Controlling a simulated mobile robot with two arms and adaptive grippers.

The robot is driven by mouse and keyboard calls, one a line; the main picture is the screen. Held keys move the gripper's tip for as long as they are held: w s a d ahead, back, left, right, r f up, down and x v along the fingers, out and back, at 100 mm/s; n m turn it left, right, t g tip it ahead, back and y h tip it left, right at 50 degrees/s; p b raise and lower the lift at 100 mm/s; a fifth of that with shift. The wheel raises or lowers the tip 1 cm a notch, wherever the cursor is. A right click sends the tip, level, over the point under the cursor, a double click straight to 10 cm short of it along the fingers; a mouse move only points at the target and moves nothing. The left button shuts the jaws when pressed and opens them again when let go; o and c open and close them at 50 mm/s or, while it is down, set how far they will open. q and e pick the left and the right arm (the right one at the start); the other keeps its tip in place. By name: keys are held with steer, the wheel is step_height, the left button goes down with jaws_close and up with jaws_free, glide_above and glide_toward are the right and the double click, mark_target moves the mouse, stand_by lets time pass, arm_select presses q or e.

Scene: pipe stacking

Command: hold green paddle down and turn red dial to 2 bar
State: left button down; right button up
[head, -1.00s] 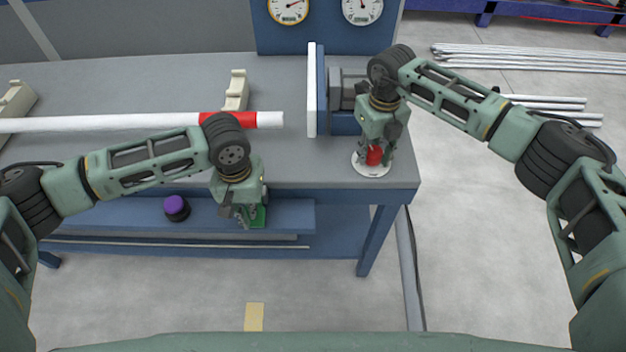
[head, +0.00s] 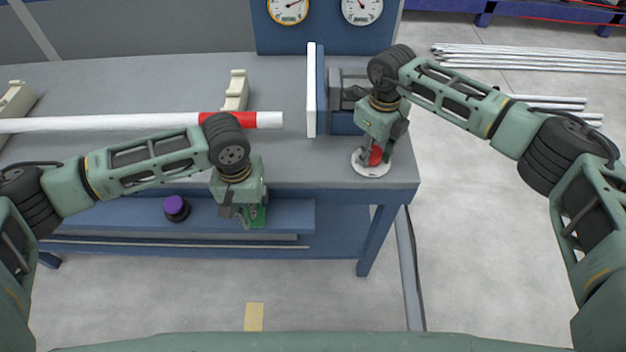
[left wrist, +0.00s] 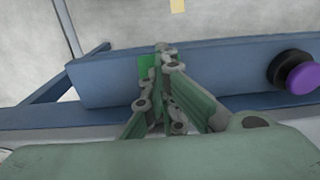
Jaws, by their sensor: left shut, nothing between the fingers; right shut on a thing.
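The green paddle (head: 258,217) sits on the blue lower ledge at the front of the bench. My left gripper (head: 244,221) is shut and empty, its fingertips at the paddle and hiding part of it. The paddle also shows in the left wrist view (left wrist: 147,64), just left of the fingertips (left wrist: 164,50). Whether they press it cannot be told. The red dial (head: 376,155) stands on a round white plate (head: 371,170) near the bench's right corner. My right gripper (head: 372,158) is shut on the dial from above, hiding part of it. The plate's markings are too small to read.
Two round gauges, one yellow-rimmed (head: 289,9) and one white (head: 362,10), hang on the back panel. A purple-topped black button (head: 176,208) is left of my left gripper. A white pipe with a red band (head: 100,123) lies on cream supports (head: 236,92).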

arm_select(q)
steer(key=shift+s+f, duration=0.1)
arm_select(e)
steer(key=n, duration=0.3)
steer(key=shift+w+d+r, duration=0.15)
steer(key=shift+w+d, duration=0.2)
steer(key=shift+w, duration=0.05)
arm_select(q)
steer(key=shift+r, duration=2.1)
arm_select(e)
steer(key=o, duration=0.6)
arm_select(q)
steer(key=shift+w+f, duration=0.15)
steer(key=shift+w, duration=0.2)
arm_select(e)
steer(key=o, duration=0.5)
steer(key=shift+w+f, duration=0.2)
steer(key=shift+w, duration=0.05)
steer(key=shift+o, duration=0.4)
steer(key=shift+s+a, duration=0.1)
steer(key=shift+a, duration=0.05)
arm_select(q)
steer(key=shift+s, duration=0.1)
arm_select(e)
steer(key=shift+s, duration=0.15)
